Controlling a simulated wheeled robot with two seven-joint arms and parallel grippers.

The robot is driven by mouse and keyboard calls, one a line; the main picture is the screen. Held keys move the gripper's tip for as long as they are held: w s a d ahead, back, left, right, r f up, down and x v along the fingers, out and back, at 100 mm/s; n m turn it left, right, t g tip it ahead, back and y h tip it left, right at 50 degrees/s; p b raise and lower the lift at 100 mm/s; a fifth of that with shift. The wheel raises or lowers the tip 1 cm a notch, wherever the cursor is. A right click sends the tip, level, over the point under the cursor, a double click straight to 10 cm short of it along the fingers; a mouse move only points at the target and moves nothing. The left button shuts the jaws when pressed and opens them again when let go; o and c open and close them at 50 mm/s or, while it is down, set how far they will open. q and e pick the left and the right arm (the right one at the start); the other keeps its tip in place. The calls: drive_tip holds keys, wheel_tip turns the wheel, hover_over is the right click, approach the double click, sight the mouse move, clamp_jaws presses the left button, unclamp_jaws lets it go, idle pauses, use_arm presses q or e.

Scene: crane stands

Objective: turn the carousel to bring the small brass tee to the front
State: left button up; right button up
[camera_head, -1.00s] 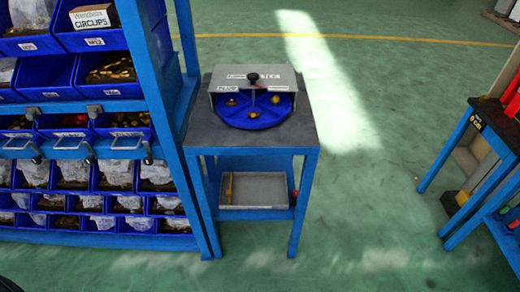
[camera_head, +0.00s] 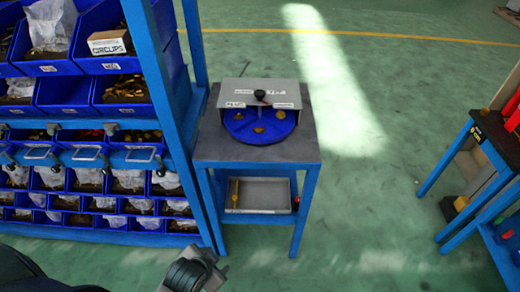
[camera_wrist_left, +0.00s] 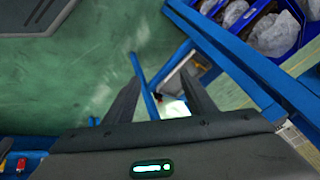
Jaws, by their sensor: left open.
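The carousel (camera_head: 241,132) is a blue round tray with dividers, partly under a grey hood (camera_head: 235,91) with a dark knob (camera_head: 260,94) on top. Small brass-coloured pieces show in its compartments: one left (camera_head: 240,115), one right (camera_head: 280,114), one at the front (camera_head: 258,130). They are too small to tell which is the tee. The hood hides the back of the tray. My left arm shows at the bottom of the head view, well short of the carousel. In the left wrist view my left gripper (camera_wrist_left: 162,77) is open, with nothing between its fingers. My right gripper is not in view.
The carousel stands on a blue-legged table (camera_head: 215,150) with a grey tray (camera_head: 262,194) on its lower shelf. A blue rack of bins (camera_head: 125,88) stands close on the left. Another blue table (camera_head: 480,150) is at the right. Open green floor lies between.

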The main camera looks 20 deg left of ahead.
use_arm(q)
drive_tip(key=w+a+r+m+t+y+p, duration=0.1)
drive_tip(key=w+a+r+m+t, duration=0.15)
drive_tip(key=w+r+m, duration=0.35)
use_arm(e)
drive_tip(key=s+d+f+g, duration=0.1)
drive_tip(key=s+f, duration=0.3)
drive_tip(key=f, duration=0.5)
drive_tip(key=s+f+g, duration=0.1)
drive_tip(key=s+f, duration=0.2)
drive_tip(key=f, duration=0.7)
use_arm(q)
drive_tip(key=m+t+h, duration=0.1)
drive_tip(key=m+t, duration=0.9)
drive_tip(key=m, duration=1.4)
approach(258, 98)
drive_tip(key=shift+g, duration=0.25)
drive_tip(key=s, duration=0.5)
drive_tip(key=shift+s+r+p, duration=0.1)
drive_tip(key=shift+r+p, duration=0.2)
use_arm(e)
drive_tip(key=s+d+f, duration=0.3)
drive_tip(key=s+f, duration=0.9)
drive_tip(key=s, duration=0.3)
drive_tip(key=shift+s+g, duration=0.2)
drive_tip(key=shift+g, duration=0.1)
